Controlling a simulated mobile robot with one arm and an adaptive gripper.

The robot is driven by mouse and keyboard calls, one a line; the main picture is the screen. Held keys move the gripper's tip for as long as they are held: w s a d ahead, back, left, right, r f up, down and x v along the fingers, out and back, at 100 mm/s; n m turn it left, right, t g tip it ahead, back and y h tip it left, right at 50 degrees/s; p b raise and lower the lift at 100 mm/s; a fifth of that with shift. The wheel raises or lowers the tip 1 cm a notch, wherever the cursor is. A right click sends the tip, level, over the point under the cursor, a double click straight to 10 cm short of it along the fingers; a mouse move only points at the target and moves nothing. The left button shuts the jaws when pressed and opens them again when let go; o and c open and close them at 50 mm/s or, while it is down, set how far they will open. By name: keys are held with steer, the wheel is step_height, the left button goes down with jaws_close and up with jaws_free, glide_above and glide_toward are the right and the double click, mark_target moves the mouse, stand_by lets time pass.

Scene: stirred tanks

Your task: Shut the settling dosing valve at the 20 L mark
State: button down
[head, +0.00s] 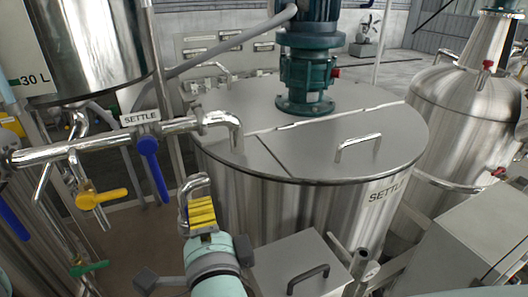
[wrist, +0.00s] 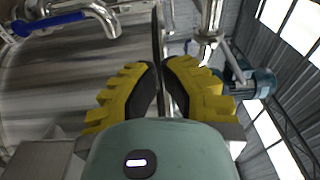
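The settling dosing valve's blue lever (head: 152,168) hangs down and slightly right from the horizontal pipe, below the SETTLE label (head: 140,117). A blue lever also shows in the wrist view (wrist: 50,22), at the upper left beside a curved metal outlet. A white scale panel (head: 32,45) at the upper left reads 30 L; the 20 L mark and the liquid level are not visible. My gripper (head: 199,212), with yellow ribbed fingers, is right of and below the lever, apart from it. In the wrist view its fingers (wrist: 162,85) stand slightly apart, with nothing held between them.
The SETTLE tank (head: 290,205) with a handled lid stands behind my gripper. The pipe's curved outlet (head: 236,135) hangs over its lid. A yellow lever (head: 101,197) is at the lower left. A grey box (head: 295,260) stands right of my arm.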

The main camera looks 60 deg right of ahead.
mark_target(158, 178)
steer(key=shift+r+g, duration=0.1)
steer(key=shift+g, duration=0.2)
steer(key=shift+d, duration=0.1)
steer(key=w+d+p, duration=0.2)
steer(key=w+p, duration=0.1)
steer(key=w, duration=0.6)
stand_by(0.9)
